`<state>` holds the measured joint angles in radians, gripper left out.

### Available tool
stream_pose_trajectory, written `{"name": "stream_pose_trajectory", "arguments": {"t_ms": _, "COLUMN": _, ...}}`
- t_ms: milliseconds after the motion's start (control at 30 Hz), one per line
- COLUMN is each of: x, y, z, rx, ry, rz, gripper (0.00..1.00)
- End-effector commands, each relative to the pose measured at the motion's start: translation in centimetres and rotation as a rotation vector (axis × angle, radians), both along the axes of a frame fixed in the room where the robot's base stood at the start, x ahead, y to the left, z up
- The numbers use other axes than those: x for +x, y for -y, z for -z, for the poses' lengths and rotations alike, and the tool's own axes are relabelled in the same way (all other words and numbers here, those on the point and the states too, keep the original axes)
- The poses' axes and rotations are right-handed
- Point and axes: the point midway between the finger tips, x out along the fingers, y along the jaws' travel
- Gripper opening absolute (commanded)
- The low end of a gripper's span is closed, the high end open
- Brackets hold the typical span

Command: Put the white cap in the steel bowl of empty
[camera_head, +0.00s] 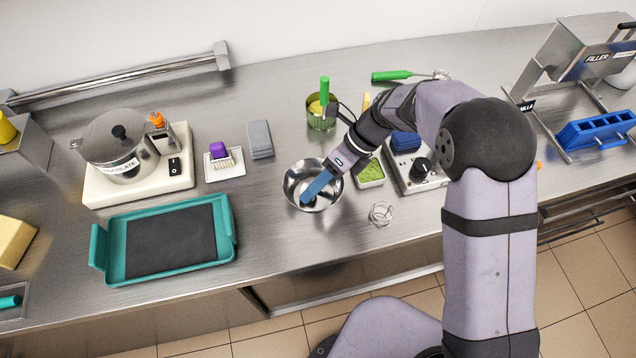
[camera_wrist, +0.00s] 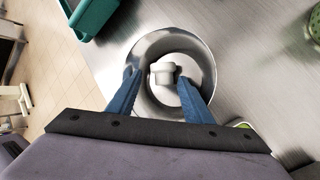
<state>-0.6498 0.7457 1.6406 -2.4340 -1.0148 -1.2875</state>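The steel bowl (camera_head: 289,184) stands on the counter at the middle, and it fills the centre of the wrist view (camera_wrist: 207,62). The white cap (camera_wrist: 164,71) is inside the bowl, near its middle, in the wrist view; in the head view my blue fingers mostly hide the bowl's inside. My gripper (camera_head: 309,197) points down into the bowl. In the wrist view its two blue fingers (camera_wrist: 158,80) are spread apart, one on each side of the cap, with a visible gap on the left.
Counter is clear in front of the bowl.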

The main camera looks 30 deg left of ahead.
Motion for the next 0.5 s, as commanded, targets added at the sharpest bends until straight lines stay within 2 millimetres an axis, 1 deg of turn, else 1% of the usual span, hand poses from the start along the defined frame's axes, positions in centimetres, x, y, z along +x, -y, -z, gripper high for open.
{"name": "stream_pose_trajectory", "arguments": {"t_ms": 500, "x": 0.00, "y": -0.01, "z": -0.02, "rx": 0.000, "ry": 0.000, "rz": 0.000, "gripper": 0.45}}
